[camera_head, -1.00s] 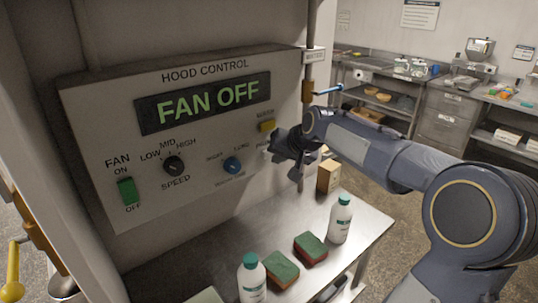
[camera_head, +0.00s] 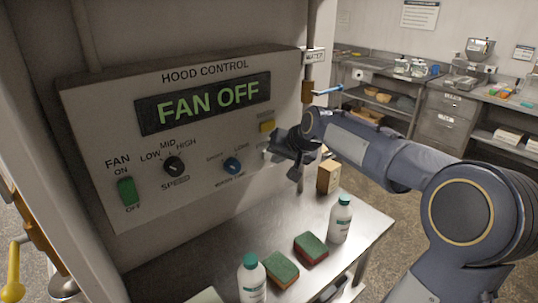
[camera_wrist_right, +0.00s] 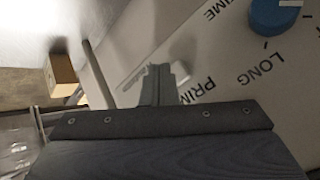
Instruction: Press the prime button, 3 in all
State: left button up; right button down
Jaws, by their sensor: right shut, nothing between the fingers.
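The hood control panel (camera_head: 95,120) stands on the left in the head view, its display (camera_head: 205,103) reading FAN OFF. My right gripper (camera_head: 272,152) is shut and empty at the panel's lower right, by the PRIME label (camera_wrist_right: 204,92) seen in the wrist view. The prime button is mostly hidden behind the fingers, and I cannot tell whether they touch it. In the wrist view the closed fingertips (camera_wrist_right: 158,70) are close to the panel face. My left gripper is not in view.
The panel also has a yellow button (camera_head: 267,126), a blue knob (camera_head: 232,165), a black speed knob (camera_head: 173,165) and a green fan switch (camera_head: 127,191). Below, bottles (camera_head: 340,219), sponges (camera_head: 311,247) and a cardboard box (camera_head: 328,177) stand on the steel table (camera_head: 215,247).

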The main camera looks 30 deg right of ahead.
jog(key=shift+w, duration=0.3)
jog(key=shift+w+p, duration=0.35)
jog(key=shift+w, duration=0.1)
dwell(0.6)
dwell(0.3)
jog(key=shift+s+b, duration=0.5)
jog(key=shift+s, duration=0.35)
jog(key=shift+s+d+b, duration=0.2)
jog(key=shift+s+b, duration=1)
jog(key=shift+s, duration=1.3)
dwell(0.4)
